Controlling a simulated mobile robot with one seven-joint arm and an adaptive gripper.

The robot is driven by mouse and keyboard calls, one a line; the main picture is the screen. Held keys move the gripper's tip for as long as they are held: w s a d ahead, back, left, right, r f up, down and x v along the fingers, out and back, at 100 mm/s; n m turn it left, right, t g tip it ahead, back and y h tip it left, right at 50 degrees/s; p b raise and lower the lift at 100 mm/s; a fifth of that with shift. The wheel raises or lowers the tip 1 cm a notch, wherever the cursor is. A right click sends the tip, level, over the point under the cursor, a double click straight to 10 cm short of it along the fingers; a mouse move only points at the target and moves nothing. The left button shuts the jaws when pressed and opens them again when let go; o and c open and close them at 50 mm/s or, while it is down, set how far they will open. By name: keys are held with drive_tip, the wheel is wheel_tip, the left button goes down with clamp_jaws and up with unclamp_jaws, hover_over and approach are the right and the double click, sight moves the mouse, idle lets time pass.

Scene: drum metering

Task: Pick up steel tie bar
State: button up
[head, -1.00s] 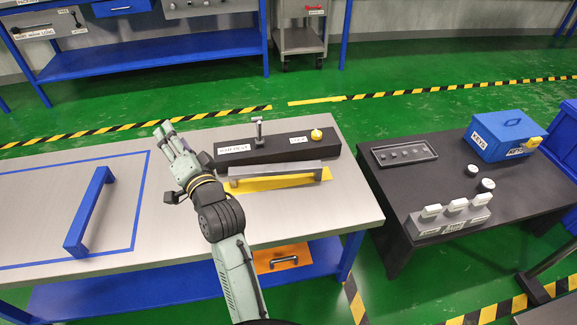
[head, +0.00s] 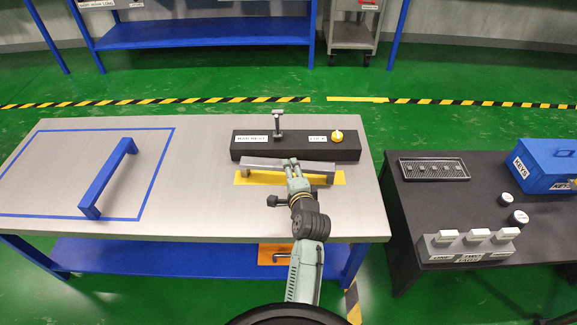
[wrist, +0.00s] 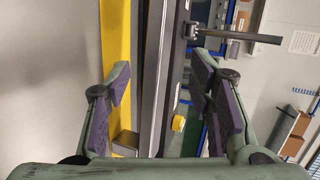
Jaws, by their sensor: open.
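The steel tie bar (head: 265,163), a grey bar, lies left to right over a yellow patch (head: 338,178) on the bench, in front of a long black block (head: 347,150). My gripper (head: 291,165) is at the middle of the bar in the head view and covers a small part of it. In the wrist view the open fingers (wrist: 163,75) stand to either side of the bar (wrist: 153,65), which runs lengthwise between them. I cannot tell whether either finger touches it.
The black block carries an upright post (head: 278,127) and a yellow knob (head: 338,134). A blue handle-like bar (head: 107,178) stands inside a blue outline at left. A dark table (head: 410,190) with a blue box is at right.

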drive_tip(key=shift+p+x, duration=0.7)
drive_tip(key=shift+x, duration=2.4)
drive_tip(key=shift+f, duration=0.1)
drive_tip(key=shift+c, duration=0.4)
drive_tip(key=shift+s, duration=0.1)
clamp_jaws()
